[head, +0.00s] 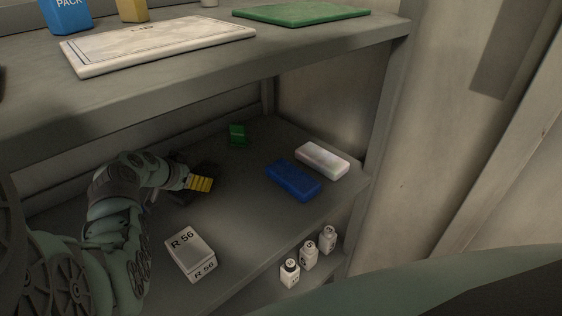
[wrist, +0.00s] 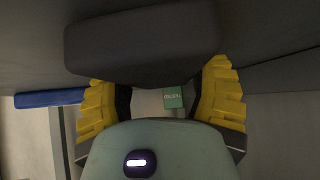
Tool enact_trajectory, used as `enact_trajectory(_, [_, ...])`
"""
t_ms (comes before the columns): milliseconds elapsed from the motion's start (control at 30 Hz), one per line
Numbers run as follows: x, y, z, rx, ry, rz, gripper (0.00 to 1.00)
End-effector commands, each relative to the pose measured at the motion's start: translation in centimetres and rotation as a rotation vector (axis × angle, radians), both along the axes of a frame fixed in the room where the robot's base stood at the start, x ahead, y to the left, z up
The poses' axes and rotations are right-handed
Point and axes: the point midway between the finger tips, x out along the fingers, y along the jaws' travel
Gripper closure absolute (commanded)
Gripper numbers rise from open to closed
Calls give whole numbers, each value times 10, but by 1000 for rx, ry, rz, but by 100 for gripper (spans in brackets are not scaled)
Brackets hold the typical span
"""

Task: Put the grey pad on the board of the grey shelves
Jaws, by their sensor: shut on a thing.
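My gripper (head: 198,184) reaches from the left over the middle board of the grey shelves (head: 245,205). In the wrist view my gripper (wrist: 158,88) has its yellow fingers shut on the grey pad (wrist: 140,45), a dark, rounded block. In the head view the pad (head: 207,169) is a dark shape at the fingers, partly hidden by them and by shadow. It is low over the board; I cannot tell whether it touches it.
On the same board are a green box (head: 237,135) behind, a blue block (head: 293,180) and a whitish block (head: 322,160) to the right, and an R 56 box (head: 190,254) in front. Small white bottles (head: 309,254) stand lower down. The upper board (head: 200,75) overhangs.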

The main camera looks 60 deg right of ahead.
Motion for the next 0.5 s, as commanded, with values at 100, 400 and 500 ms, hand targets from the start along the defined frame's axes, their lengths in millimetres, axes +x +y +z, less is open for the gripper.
enact_trajectory(100, [-1, -1, -3, 0, 0, -1, 64])
enact_trajectory(400, [0, 0, -2, 0, 0, 0, 5])
enact_trajectory(500, [0, 0, -2, 0, 1, 1, 2])
